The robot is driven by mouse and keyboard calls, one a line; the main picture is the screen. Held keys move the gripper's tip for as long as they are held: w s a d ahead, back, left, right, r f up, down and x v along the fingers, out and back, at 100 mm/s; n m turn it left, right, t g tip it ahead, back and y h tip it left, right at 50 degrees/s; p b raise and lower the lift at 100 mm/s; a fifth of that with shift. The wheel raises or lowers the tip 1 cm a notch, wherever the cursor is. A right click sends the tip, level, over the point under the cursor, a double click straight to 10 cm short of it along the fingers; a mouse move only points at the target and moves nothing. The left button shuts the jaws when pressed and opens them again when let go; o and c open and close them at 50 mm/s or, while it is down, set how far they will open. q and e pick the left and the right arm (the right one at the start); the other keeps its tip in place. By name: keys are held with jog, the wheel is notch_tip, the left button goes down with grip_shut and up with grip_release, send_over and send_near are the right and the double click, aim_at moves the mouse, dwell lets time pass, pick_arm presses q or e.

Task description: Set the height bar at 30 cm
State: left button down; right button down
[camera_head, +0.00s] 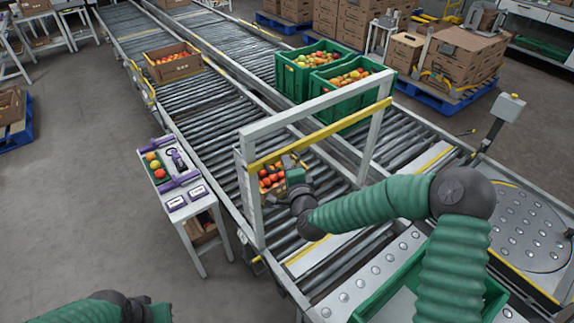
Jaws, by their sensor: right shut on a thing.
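The height bar (340,128) is a yellow bar across a grey gantry frame (320,101) over the roller conveyor. It spans between the two posts, below the top beam. No height marks are readable at this size. My right gripper (291,162) is at the bar's left part, shut on it; the fingers are small and partly hidden by the wrist. Under the bar, behind my gripper, a carton of tomatoes (268,181) sits on the rollers. My left arm shows at the bottom left, away from the frame; its fingers are not visible.
A small white side table (206,206) with tomatoes and purple-handled tools stands left of the conveyor. Green crates of tomatoes (287,79) stand behind the frame. Another tomato carton (159,77) is farther up the line. A green crate (400,290) lies in front, partly behind my right arm.

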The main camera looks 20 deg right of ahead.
jog(key=shift+f, duration=0.2)
dwell(0.7)
notch_tip(320, 180, down, 20)
jog(key=b, duration=1.4)
jog(key=shift+r+b, duration=0.15)
jog(key=shift+b, duration=0.15)
jog(key=c, duration=1.5)
grip_release()
jog(key=shift+r, duration=0.1)
jog(key=s+r+p, duration=0.3)
jog(key=s+p, duration=0.6)
jog(key=s, duration=0.7)
jog(key=shift+s+a, duration=0.25)
jog(key=shift+a, duration=0.2)
